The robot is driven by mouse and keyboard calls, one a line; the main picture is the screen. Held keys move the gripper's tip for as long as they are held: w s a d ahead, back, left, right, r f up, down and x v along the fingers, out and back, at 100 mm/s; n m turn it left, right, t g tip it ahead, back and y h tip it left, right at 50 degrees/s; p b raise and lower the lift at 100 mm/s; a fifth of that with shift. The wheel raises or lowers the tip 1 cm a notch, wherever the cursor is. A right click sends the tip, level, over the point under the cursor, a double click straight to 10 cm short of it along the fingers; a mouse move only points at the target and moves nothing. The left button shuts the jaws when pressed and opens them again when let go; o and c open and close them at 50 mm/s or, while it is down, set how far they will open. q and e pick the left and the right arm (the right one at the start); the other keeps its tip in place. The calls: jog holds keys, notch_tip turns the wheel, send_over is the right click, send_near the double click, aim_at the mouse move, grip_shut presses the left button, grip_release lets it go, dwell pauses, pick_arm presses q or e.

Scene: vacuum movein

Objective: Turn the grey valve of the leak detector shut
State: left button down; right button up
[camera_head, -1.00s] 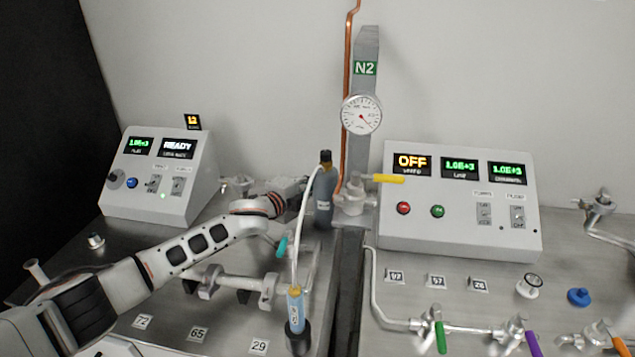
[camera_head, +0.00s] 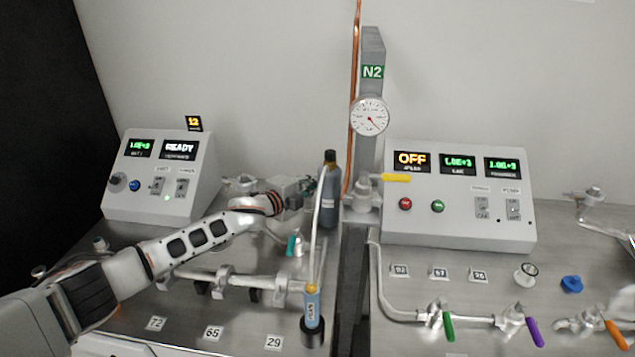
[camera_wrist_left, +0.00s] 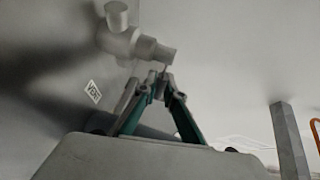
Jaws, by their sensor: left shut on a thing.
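My left gripper (camera_wrist_left: 161,82) is in the middle of the left wrist view, its teal-sided fingers drawn together at the tips. The tips are shut on a thin grey part just below a grey metal valve fitting (camera_wrist_left: 128,42), which looks like the grey valve; its handle is mostly hidden. In the head view my left gripper (camera_head: 308,186) is beyond the left bench pipework, by the dark bottle, and its fingertips are too small to make out. The leak detector panel (camera_head: 160,172) stands at the back left and reads READY. My right gripper is not in view.
A dark bottle (camera_head: 329,200) stands close to the gripper. A light blue tube (camera_head: 312,308) with a white hose and a teal-handled valve (camera_head: 293,244) are in front. The N2 column (camera_head: 372,95) and yellow handle (camera_head: 396,178) are to the right.

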pick_arm(q)
jog(key=c, duration=2.1)
grip_release()
jog(key=shift+s, duration=0.1)
jog(key=v, duration=1.2)
